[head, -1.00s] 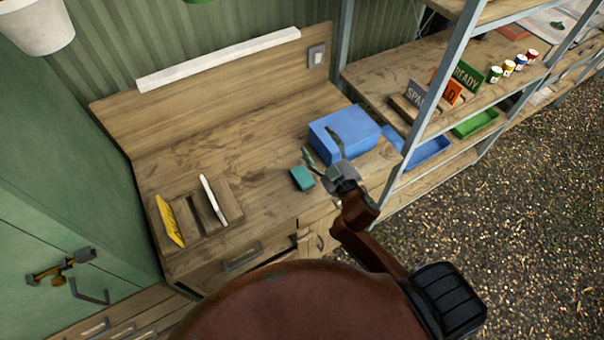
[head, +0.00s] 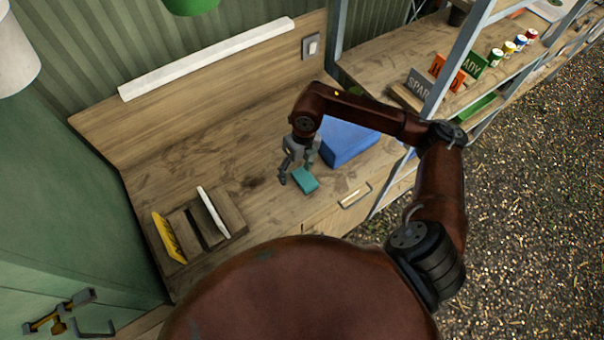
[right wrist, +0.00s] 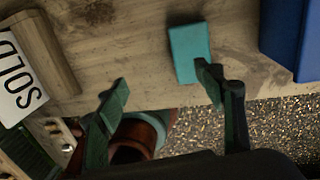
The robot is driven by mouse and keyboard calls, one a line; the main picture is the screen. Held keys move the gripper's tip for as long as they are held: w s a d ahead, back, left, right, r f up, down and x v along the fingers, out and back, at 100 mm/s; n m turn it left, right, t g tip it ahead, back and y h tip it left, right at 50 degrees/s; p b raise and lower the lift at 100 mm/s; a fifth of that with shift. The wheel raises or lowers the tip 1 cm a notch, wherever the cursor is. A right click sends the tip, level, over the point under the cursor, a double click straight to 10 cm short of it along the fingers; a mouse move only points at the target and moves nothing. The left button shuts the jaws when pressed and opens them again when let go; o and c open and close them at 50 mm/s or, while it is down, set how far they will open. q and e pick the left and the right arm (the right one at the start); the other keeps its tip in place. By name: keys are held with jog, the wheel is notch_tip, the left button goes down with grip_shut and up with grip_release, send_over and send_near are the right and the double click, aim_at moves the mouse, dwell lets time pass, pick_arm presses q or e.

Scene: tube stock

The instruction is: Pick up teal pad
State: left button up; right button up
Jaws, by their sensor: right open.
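The teal pad (head: 305,181) is a small block lying on the wooden bench top near its front edge. It also shows in the right wrist view (right wrist: 189,52), just beyond the fingers and nearer the right one. My right gripper (head: 297,177) is above the bench at the pad's left and far side. In the right wrist view its two fingers (right wrist: 162,84) are spread apart with nothing between them. Whether a finger touches the pad I cannot tell. My left gripper is not in view.
A blue box (head: 349,142) stands right of the pad, partly behind my right arm. A wooden holder (head: 231,210) with a yellow card and a white card sits at the left. A shelf rack (head: 452,70) stands at the right. The bench's middle left is clear.

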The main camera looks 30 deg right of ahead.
jog(key=h, duration=0.2)
send_over(305, 178)
jog(key=shift+w+d+r, duration=0.15)
jog(key=shift+w+d, duration=0.1)
jog(key=shift+s+d+f, duration=0.1)
jog(key=shift+d+f, duration=0.05)
jog(key=shift+f, duration=0.7)
jog(key=f, duration=0.4)
jog(key=f+p, duration=0.1)
jog(key=shift+s+a+f, duration=0.1)
jog(key=shift+a+f, duration=0.25)
jog(key=shift+f, duration=0.05)
jog(key=c, duration=1.3)
jog(key=shift+o, duration=0.2)
